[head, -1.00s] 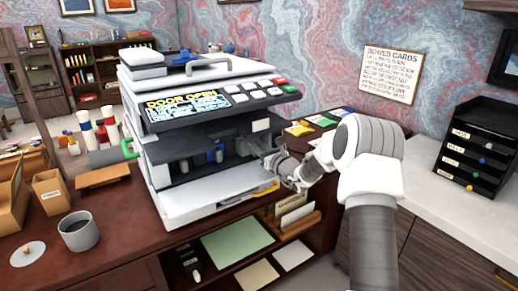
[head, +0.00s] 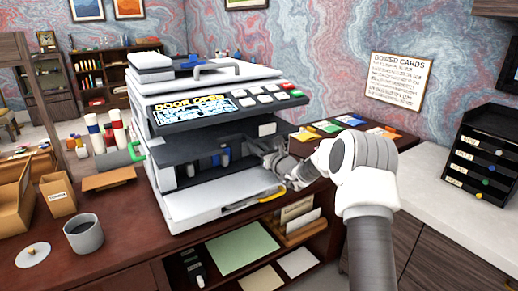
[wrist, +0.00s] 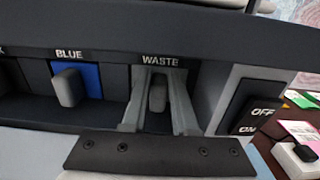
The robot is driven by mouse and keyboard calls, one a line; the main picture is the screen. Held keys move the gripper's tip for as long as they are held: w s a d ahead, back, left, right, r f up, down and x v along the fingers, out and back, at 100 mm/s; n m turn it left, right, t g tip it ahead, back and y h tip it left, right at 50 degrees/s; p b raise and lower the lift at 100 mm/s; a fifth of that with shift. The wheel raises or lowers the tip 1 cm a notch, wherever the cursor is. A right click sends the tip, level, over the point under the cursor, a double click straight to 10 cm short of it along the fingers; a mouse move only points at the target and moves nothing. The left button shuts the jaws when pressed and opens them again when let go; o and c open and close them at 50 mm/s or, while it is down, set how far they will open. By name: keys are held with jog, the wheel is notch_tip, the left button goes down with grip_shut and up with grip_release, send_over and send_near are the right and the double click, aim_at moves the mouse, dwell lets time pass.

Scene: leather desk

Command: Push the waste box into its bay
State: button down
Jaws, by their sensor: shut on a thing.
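The waste box shows in the wrist view as a grey upright handle (wrist: 157,94) in the dark bay under the label WASTE. My gripper (wrist: 159,78) has one finger on each side of this handle and is shut on it. How far the box sits in its bay cannot be told. In the head view my gripper (head: 268,152) reaches into the right side of the printer's open front and hides the waste box. The printer (head: 205,115) has its front open, and its screen (head: 194,107) reads DOOR OPEN.
A blue cartridge (wrist: 67,88) with a grey handle sits left of the waste bay. An OFF/ON switch (wrist: 252,115) is on the right. A white tray with a yellow handle (head: 272,194) sticks out below.

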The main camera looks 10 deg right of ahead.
jog(key=c, duration=0.6)
grip_release()
